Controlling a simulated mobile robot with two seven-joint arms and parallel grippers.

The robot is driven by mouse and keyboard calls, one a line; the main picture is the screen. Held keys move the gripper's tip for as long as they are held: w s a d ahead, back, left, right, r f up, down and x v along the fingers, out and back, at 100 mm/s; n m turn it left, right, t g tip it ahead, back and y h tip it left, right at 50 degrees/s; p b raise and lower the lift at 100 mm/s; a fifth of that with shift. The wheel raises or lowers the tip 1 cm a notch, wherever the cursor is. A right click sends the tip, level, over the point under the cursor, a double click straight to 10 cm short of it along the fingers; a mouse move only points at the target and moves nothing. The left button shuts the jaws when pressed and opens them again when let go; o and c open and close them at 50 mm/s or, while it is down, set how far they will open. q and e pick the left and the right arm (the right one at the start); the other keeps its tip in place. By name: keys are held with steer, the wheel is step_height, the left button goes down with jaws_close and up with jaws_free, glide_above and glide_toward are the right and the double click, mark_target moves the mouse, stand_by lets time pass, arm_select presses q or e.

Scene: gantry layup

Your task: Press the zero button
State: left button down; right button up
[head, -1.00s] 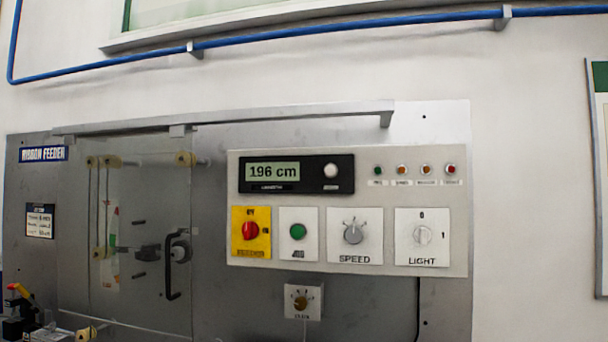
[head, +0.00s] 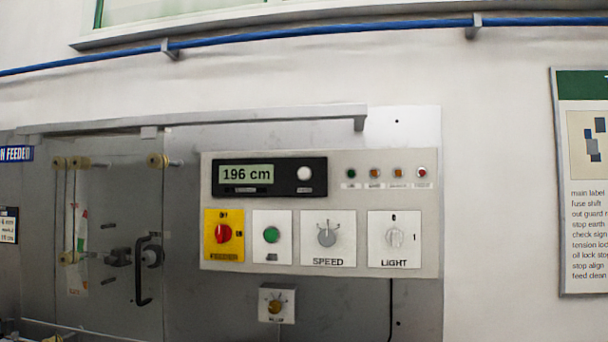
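A black counter unit (head: 285,190) sits at the top left of the light control panel (head: 330,262). Its display (head: 247,174) reads 196 cm. A round white button (head: 304,174) is on the same unit, right of the display, with a small label under it that is too small to read. Nothing covers the button. Neither of my grippers shows in the head view.
Below the counter are a red knob on yellow (head: 223,233), a green button (head: 271,235), the SPEED knob (head: 327,235) and the LIGHT switch (head: 394,238). Several small lamps (head: 398,173) sit upper right. A grey bar (head: 250,117) runs above; a door handle (head: 142,270) is left.

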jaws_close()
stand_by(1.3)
